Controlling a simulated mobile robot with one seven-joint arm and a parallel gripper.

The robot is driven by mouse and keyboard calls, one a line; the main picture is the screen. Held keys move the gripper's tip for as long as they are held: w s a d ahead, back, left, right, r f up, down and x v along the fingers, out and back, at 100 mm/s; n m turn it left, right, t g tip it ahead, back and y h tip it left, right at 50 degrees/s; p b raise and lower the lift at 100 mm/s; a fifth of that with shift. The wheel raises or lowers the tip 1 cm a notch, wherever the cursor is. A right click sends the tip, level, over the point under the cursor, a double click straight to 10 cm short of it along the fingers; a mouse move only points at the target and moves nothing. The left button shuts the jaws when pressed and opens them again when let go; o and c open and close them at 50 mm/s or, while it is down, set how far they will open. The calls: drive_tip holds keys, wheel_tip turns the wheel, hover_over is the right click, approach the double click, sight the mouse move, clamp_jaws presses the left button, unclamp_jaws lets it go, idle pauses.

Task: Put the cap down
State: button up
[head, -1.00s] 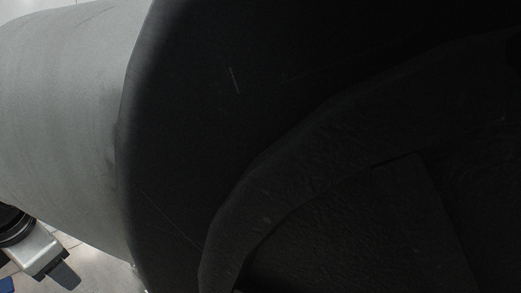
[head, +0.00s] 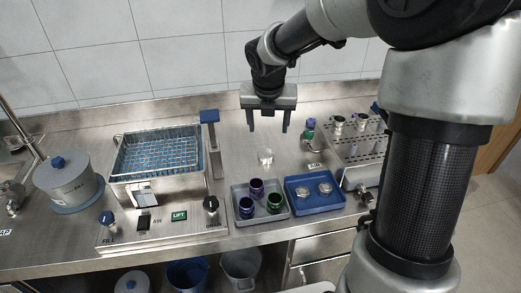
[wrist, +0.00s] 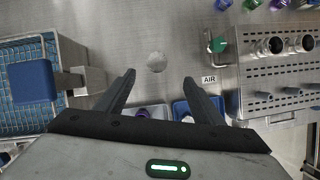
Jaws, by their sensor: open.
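A grey tray (head: 238,213) holds blue, purple and green cups. A blue tray (head: 316,207) beside it holds two silvery caps. A basket bath (head: 158,160) with a blue-topped post (head: 210,117) stands left; a perforated rack (head: 365,172) stands right.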

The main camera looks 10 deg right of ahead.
drive_tip(key=b, duration=0.3)
hover_over(266, 152)
drive_tip(key=s, duration=0.3)
drive_tip(key=f, duration=0.9)
drive_tip(key=shift+w+f, duration=0.2)
drive_tip(key=shift+f, duration=0.05)
drive_tip(key=x, duration=0.1)
drive_tip(key=b+x, duration=0.1)
drive_tip(key=x, duration=0.3)
drive_tip(key=shift+a+f, duration=0.2)
drive_tip(key=shift+a, duration=0.15)
drive_tip(key=shift+s+r, duration=0.1)
drive_tip(key=c, duration=1.3)
